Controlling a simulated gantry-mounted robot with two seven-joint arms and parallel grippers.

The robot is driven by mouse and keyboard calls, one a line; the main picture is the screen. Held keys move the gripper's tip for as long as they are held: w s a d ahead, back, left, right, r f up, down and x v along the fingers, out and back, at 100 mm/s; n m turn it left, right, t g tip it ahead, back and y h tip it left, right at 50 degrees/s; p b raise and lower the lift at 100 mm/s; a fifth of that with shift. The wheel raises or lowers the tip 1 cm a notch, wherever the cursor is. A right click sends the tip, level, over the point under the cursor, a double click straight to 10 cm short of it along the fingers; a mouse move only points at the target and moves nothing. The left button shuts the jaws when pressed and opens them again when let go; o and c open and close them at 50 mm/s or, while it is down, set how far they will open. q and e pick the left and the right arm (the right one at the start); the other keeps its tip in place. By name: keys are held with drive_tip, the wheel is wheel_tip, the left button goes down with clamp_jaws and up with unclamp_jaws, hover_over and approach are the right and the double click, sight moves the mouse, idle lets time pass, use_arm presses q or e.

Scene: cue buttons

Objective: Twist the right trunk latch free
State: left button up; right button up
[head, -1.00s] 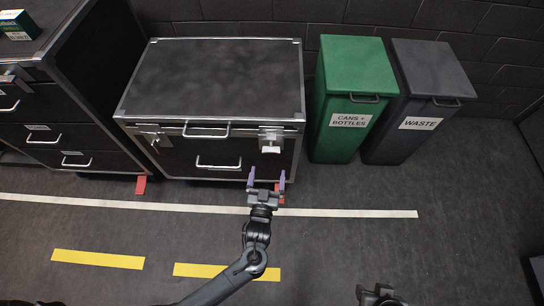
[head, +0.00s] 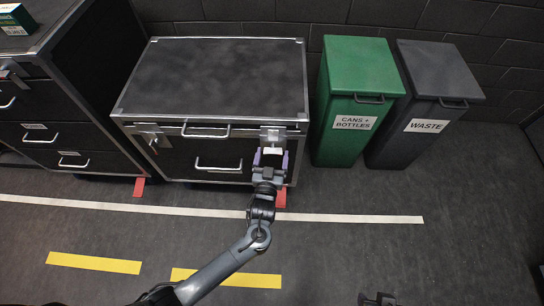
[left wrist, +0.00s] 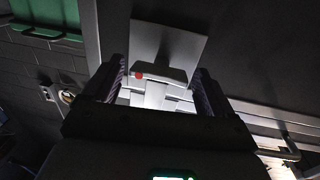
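The dark trunk (head: 215,78) with metal edges stands against the wall. Its right latch (head: 273,134) is a silver plate on the front, near the right corner. In the left wrist view the latch plate (left wrist: 178,42) has a raised piece with a red dot, lying between the fingers. My left gripper (head: 271,156) is open, with its purple fingers pointing at the latch, one on each side. The left wrist view also shows the left gripper (left wrist: 160,82) open; I cannot tell whether it touches the latch. My right gripper (head: 378,299) shows only partly at the bottom edge.
The left latch (head: 149,139) and front handles (head: 206,130) are on the same trunk. A green bin (head: 360,68) and a grey waste bin (head: 436,75) stand to its right. A dark drawer case (head: 60,110) stands at left. The floor in front is clear.

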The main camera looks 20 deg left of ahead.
use_arm(q)
drive_tip(key=c, duration=0.8)
drive_tip(key=m+p, duration=0.2)
drive_tip(key=p, duration=0.1)
drive_tip(key=m+p, duration=0.2)
drive_tip(key=m+g+p, duration=0.1)
drive_tip(key=m+p, duration=0.1)
drive_tip(key=p, duration=0.1)
drive_tip(key=shift+r+m+p, duration=0.3)
drive_tip(key=shift+r+m, duration=0.05)
drive_tip(key=shift+m, duration=0.05)
drive_tip(key=m+p, duration=0.1)
drive_tip(key=m, duration=0.1)
drive_tip(key=shift+m+p, duration=0.3)
drive_tip(key=shift+p, duration=0.1)
drive_tip(key=shift+m+y+p, duration=0.5)
drive_tip(key=shift+m+p, duration=0.15)
drive_tip(key=shift+m, duration=0.55)
drive_tip(key=shift+m+g+p, duration=0.3)
drive_tip(key=shift+m+p, duration=0.05)
drive_tip(key=shift+m, duration=0.85)
drive_tip(key=shift+f+m, duration=0.1)
drive_tip(key=shift+m, duration=0.9)
drive_tip(key=shift+p, duration=0.3)
drive_tip(key=shift+m+y, duration=0.3)
drive_tip(key=shift+y, duration=0.1)
